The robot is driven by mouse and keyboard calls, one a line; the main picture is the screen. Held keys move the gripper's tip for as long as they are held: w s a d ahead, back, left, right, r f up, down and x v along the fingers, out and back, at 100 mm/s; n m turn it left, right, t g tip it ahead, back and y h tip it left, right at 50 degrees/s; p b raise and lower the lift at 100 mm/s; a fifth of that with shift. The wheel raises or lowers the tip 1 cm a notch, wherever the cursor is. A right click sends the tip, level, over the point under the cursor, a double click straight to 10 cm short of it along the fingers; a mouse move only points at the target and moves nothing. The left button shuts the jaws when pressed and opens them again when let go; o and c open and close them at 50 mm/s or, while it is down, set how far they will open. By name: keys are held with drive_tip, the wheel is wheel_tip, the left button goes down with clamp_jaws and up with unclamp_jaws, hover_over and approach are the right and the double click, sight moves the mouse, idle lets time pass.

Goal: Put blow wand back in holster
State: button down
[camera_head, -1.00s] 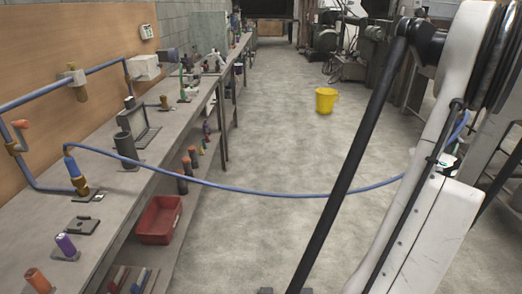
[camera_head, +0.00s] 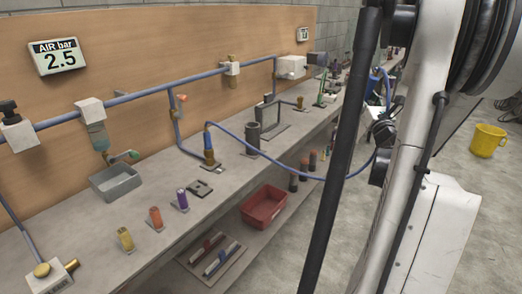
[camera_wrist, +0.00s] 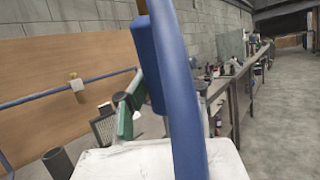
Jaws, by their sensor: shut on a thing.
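My gripper (camera_head: 383,130) is shut on the blue blow wand (camera_head: 386,86) and holds it in the air to the right of the bench, partly hidden by my arm. In the wrist view the wand's blue handle (camera_wrist: 149,60) and a thick blue hose (camera_wrist: 182,100) fill the middle, and the fingertips are mostly hidden. The hose sags from the wand to a brass fitting on the bench. A dark grey upright cylinder (camera_head: 252,137), perhaps the holster, stands on the bench, apart from the wand. It also shows at the lower left of the wrist view (camera_wrist: 57,163).
The bench (camera_head: 160,245) carries coloured cylinders, a grey tray (camera_head: 116,186) and a metal frame stand (camera_head: 270,118). A blue pipe runs along the wooden backboard (camera_head: 190,50). A red bin (camera_head: 264,208) sits on the lower shelf. A yellow bucket (camera_head: 488,140) stands on the floor.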

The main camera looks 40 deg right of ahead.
drive_tip(key=w+a+r+n+y+p, duration=0.1)
drive_tip(key=w+a+r+n+y, duration=0.25)
drive_tip(key=w+a, duration=0.55)
drive_tip(key=w+a+r+n+y+p, duration=0.15)
drive_tip(key=w+a+y, duration=0.35)
drive_tip(key=w, duration=0.7)
drive_tip(key=w+a+r+n+y+p, duration=0.1)
drive_tip(key=w+a+r+n+y, duration=0.2)
drive_tip(key=w+a+y, duration=0.55)
wheel_tip(320, 180, down, 18)
drive_tip(key=w+d+h+b, duration=0.1)
drive_tip(key=w+h+b, duration=0.1)
drive_tip(key=h, duration=0.1)
drive_tip(key=shift+w+d+t+h, duration=0.15)
drive_tip(key=shift+w+t+h, duration=0.15)
drive_tip(key=shift+w+t, duration=0.1)
drive_tip(key=shift+f, duration=0.1)
drive_tip(key=c, duration=1.5)
unclamp_jaws()
drive_tip(key=shift+c, duration=0.2)
